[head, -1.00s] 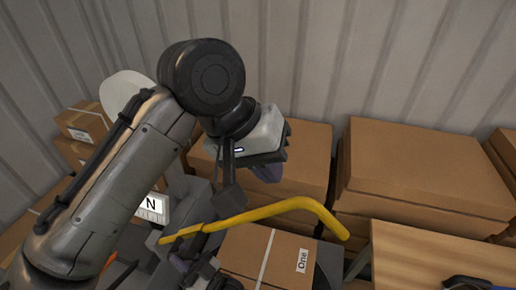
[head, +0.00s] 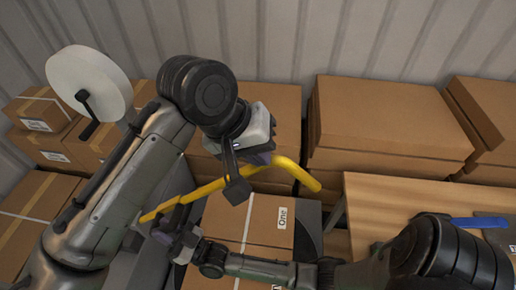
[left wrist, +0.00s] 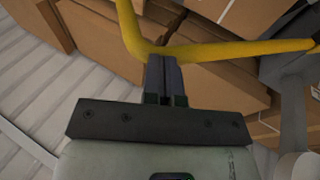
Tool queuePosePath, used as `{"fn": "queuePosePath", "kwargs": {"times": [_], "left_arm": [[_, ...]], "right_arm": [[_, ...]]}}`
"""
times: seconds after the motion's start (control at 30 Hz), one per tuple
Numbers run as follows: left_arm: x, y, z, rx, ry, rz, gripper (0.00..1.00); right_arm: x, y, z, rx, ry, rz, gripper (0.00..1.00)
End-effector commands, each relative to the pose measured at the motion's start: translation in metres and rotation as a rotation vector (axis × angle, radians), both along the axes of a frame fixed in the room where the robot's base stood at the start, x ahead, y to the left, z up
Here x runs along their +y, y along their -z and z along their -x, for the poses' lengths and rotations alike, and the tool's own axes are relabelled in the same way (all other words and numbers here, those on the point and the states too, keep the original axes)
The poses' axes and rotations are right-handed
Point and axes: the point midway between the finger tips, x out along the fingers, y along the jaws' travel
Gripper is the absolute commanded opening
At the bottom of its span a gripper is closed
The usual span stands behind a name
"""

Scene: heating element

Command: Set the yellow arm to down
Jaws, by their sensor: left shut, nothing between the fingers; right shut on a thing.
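The yellow arm (head: 205,188) is a bent bar. In the head view it runs from the lower left, rises to the right and bends down at its right end. My left gripper (head: 237,190) is shut and empty, its dark fingers pointing down in front of the bar. In the left wrist view the shut fingertips (left wrist: 162,60) are right at the bend of the yellow arm (left wrist: 215,50); I cannot tell whether they touch. My right gripper (head: 168,238) is low at the bar's left end and appears shut on it; its fingertips are partly hidden.
Cardboard boxes (head: 385,115) are stacked along the corrugated wall behind. A box labelled One (head: 265,218) lies below the yellow arm. A wooden table (head: 375,205) with a blue-handled object (head: 480,222) is at right. A white disc (head: 88,75) stands at left.

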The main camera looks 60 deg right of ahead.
Motion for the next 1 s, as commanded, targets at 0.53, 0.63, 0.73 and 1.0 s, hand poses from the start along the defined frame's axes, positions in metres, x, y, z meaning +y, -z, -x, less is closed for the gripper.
{"fn": "queuePosePath", "kwargs": {"times": [0.53, 0.63, 0.73, 1.0], "left_arm": [[-0.012, 0.026, 0.026, 0.001, 0.005, -0.002, 0.00], [-0.012, 0.026, 0.026, 0.001, 0.006, -0.001, 0.00], [-0.012, 0.026, 0.026, 0.001, 0.005, -0.001, 0.00], [-0.011, 0.025, 0.025, 0.000, 0.004, -0.001, 0.00]], "right_arm": [[0.001, -0.004, -0.001, -0.008, 0.000, 0.002, 0.00], [0.002, -0.005, -0.001, -0.010, 0.001, 0.001, 0.29], [0.002, -0.005, -0.001, -0.010, 0.000, 0.001, 0.38], [0.000, -0.001, 0.000, -0.003, 0.000, 0.000, 0.52]]}}
